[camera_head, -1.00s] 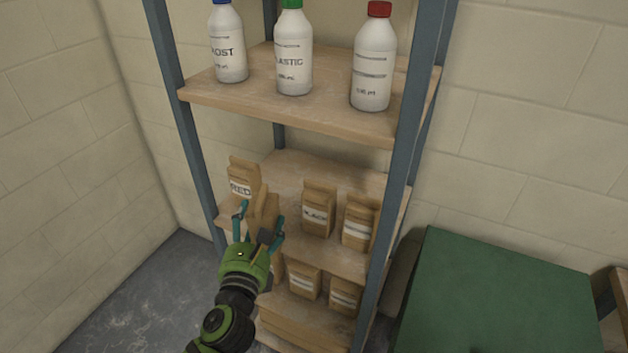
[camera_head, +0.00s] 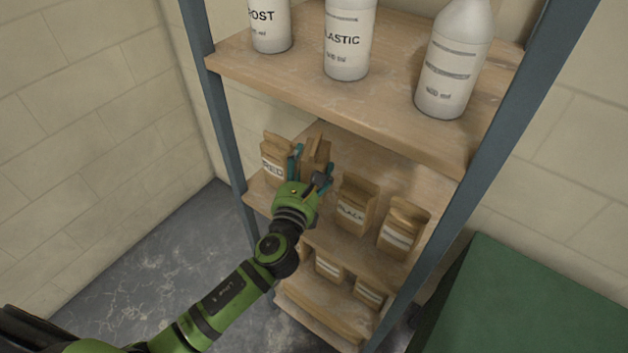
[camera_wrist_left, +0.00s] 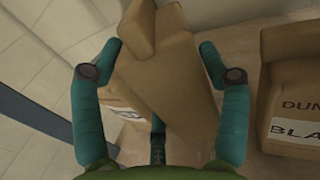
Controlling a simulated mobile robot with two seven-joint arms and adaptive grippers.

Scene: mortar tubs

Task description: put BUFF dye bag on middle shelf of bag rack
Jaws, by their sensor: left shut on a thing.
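My left gripper (camera_head: 311,178) is shut on a brown paper bag (camera_head: 317,152) at the middle shelf (camera_head: 362,157) of the rack. The held bag also fills the middle of the left wrist view (camera_wrist_left: 165,75), tilted between the teal fingers; its label is not visible. It is between the RED bag (camera_head: 275,158) on its left and the BLACK bag (camera_head: 354,203) on its right. I cannot tell whether its base touches the shelf. The BLACK bag also shows in the left wrist view (camera_wrist_left: 292,95). My right gripper is not in view.
Another bag (camera_head: 402,230) stands right of BLACK. The top shelf (camera_head: 390,101) with white bottles (camera_head: 453,65) overhangs the middle one. More bags stand on the lower shelf (camera_head: 318,297). Blue-grey posts (camera_head: 232,150) frame the rack. A green surface (camera_head: 520,300) lies at the right.

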